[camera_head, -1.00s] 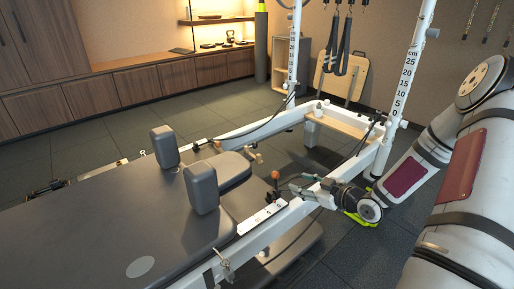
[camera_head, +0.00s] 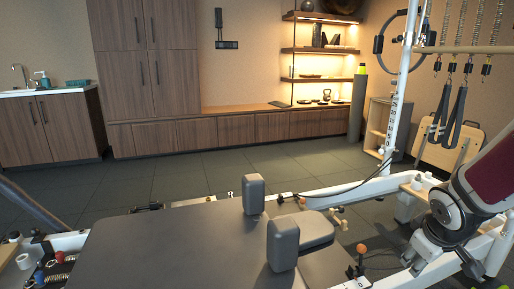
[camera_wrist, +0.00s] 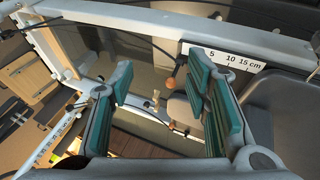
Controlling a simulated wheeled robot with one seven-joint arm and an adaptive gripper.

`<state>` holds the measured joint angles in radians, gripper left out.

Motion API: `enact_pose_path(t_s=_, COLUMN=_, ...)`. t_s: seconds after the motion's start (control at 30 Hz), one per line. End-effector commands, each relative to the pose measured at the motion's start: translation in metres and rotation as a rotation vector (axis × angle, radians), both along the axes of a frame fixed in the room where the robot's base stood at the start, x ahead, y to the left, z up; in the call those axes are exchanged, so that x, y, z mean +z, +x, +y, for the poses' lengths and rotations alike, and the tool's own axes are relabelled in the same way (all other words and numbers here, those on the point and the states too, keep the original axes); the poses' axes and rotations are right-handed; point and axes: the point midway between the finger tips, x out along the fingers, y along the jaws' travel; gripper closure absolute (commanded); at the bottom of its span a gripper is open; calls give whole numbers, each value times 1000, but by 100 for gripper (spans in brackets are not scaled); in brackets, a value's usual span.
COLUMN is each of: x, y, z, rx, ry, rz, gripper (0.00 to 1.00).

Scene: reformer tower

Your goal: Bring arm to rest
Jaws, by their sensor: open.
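My gripper (camera_wrist: 158,80) is open in the wrist view, its two teal-padded fingers apart with nothing between them. Beyond the fingers, the reformer's white rail (camera_wrist: 180,35) with its centimetre scale (camera_wrist: 235,62) crosses the view, and an orange-brown knob (camera_wrist: 171,83) shows in the gap. In the head view my arm (camera_head: 445,215) comes in from the right edge and bends down over the reformer's right side. The gripper's fingers cannot be made out clearly there.
The reformer's dark carriage (camera_head: 170,250) with two grey shoulder rests (camera_head: 253,194) fills the lower middle. A white upright post (camera_head: 400,90) and hanging black straps (camera_head: 457,118) stand near my arm. The floor (camera_head: 150,180) before the wooden cabinets (camera_head: 235,131) is clear.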

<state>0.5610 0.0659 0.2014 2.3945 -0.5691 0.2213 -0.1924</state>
Motion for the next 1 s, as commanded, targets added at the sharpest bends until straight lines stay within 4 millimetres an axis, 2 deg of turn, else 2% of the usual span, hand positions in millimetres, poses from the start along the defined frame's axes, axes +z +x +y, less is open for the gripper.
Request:
enact_pose_path(t_s=0.03, x=16, y=-13, z=10, rx=-37, ry=-8, rz=11, gripper=56)
enact_pose_path(t_s=0.1, x=33, y=-35, z=23, rx=-95, ry=-4, rz=36, gripper=56)
enact_pose_path(t_s=0.3, x=69, y=-106, z=67, rx=-248, ry=57, rz=105, gripper=56)
enact_pose_path(t_s=0.5, x=88, y=-181, z=115, rx=-347, ry=172, rz=185, gripper=56)
enact_pose_path(t_s=0.6, x=93, y=-212, z=134, rx=-370, ry=226, rz=226, gripper=56)
enact_pose_path(t_s=0.9, x=100, y=-286, z=175, rx=-381, ry=359, rz=343, gripper=56)
enact_pose_path(t_s=0.93, x=103, y=-290, z=176, rx=-381, ry=364, rz=351, gripper=56)
enact_pose_path(t_s=1.0, x=116, y=-284, z=175, rx=-383, ry=361, rz=341, gripper=56)
